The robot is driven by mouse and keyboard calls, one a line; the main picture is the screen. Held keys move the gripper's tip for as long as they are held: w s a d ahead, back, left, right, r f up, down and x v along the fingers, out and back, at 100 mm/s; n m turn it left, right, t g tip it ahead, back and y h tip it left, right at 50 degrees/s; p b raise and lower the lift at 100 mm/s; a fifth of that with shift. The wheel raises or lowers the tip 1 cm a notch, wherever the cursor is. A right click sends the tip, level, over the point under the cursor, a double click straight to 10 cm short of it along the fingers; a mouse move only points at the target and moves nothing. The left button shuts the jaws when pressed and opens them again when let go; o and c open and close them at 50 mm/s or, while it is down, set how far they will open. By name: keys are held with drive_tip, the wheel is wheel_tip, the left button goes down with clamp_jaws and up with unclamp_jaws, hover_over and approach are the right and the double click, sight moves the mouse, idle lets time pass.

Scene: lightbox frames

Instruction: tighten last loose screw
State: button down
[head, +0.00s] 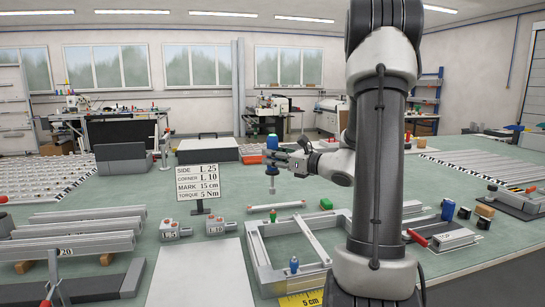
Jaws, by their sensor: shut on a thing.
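My gripper (279,160) reaches in from the right and is shut on an upright blue-topped driver (272,142). A small blue piece (294,264) stands at the frame's front part. The frame's right side is partly hidden by my arm. Screw heads are too small to tell.
A sign (197,179) reads side L 25, corner L 10, mark 15 cm, torque 5 Nm. Grey bins (170,231) marked L 5 and L 10 stand left of the frame. A white sheet (202,275) and profile stacks (80,232) lie left.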

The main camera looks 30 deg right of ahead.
sight(277, 171)
drive_tip(key=shift+s+f, duration=0.1)
drive_tip(key=shift+f, duration=3.6)
idle(0.9)
drive_tip(key=shift+r, duration=2.6)
